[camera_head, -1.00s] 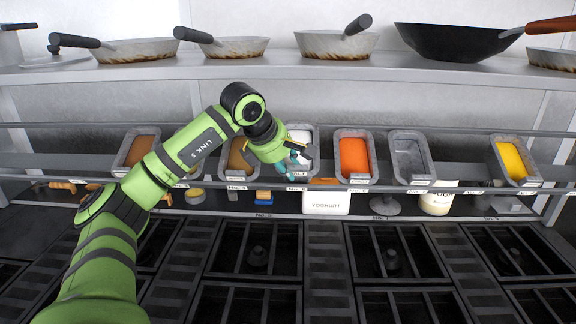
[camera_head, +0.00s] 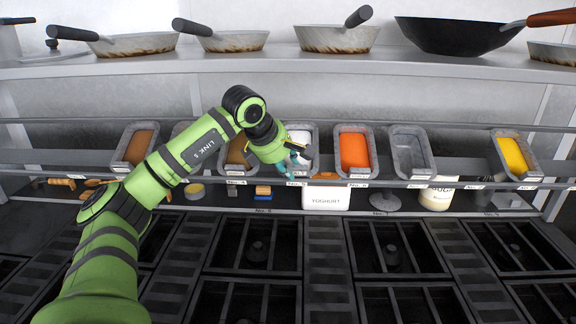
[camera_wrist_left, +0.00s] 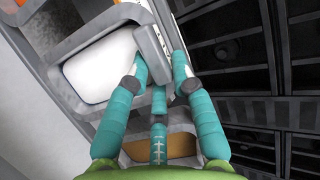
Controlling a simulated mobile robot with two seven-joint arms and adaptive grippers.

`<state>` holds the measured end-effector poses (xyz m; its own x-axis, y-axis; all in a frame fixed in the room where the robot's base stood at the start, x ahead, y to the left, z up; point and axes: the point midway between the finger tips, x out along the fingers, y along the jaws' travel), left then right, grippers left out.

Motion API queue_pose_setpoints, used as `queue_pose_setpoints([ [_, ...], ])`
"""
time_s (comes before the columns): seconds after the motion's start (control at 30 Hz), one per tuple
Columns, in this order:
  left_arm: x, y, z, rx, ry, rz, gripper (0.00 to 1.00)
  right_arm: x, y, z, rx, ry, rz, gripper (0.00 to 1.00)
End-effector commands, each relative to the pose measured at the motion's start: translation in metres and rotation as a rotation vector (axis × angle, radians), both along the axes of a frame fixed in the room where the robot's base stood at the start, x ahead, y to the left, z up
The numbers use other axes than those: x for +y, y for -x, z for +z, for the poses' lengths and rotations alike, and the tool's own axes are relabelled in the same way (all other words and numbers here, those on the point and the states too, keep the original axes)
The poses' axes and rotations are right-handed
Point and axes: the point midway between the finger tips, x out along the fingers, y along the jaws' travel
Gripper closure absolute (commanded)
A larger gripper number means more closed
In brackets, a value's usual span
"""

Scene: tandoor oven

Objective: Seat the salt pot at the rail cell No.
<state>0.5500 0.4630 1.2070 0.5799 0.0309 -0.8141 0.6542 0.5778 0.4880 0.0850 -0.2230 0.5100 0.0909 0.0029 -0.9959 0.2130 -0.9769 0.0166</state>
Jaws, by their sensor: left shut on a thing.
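The salt pot (camera_head: 301,137) is a grey tub with white contents. It stands in the row of pots on the rail (camera_head: 330,181), between a brown-filled pot and an orange-filled pot. My left gripper (camera_head: 296,161) is shut on its front wall, and its teal fingers hide part of the pot's front and label. In the left wrist view the fingers (camera_wrist_left: 160,62) straddle the rim of the salt pot (camera_wrist_left: 98,66). The pot looks about level with its neighbours; I cannot tell whether it rests fully in the cell. My right gripper is not in view.
An orange-filled pot (camera_head: 354,150) stands close on the right, then an empty grey pot (camera_head: 409,152) and a yellow-filled pot (camera_head: 513,155). Brown-filled pots (camera_head: 237,152) are on the left. A white yoghurt tub (camera_head: 326,199) stands below. Pans (camera_head: 338,38) line the upper shelf.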

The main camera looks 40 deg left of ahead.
Motion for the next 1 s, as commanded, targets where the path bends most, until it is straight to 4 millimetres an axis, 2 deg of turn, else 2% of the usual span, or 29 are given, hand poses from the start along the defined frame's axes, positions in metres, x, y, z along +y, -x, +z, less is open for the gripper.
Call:
queue_pose_setpoints([
  [0.17,0.002,-0.002,-0.004,-0.002,-0.002,0.0,1.0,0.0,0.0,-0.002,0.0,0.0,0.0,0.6],
  [0.2,0.002,-0.002,-0.004,-0.002,-0.002,0.0,0.64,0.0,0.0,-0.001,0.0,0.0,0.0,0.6],
  [0.23,0.002,-0.002,-0.004,0.0,-0.002,0.0,0.52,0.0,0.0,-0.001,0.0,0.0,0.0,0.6],
  [0.27,0.002,-0.002,-0.004,0.0,-0.002,0.0,0.48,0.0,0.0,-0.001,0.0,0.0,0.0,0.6],
  [0.67,0.002,-0.001,-0.005,0.006,-0.001,0.002,0.48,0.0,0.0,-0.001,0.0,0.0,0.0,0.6],
  [1.0,0.001,0.013,0.017,0.002,-0.002,0.001,0.48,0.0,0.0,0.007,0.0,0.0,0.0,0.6],
])
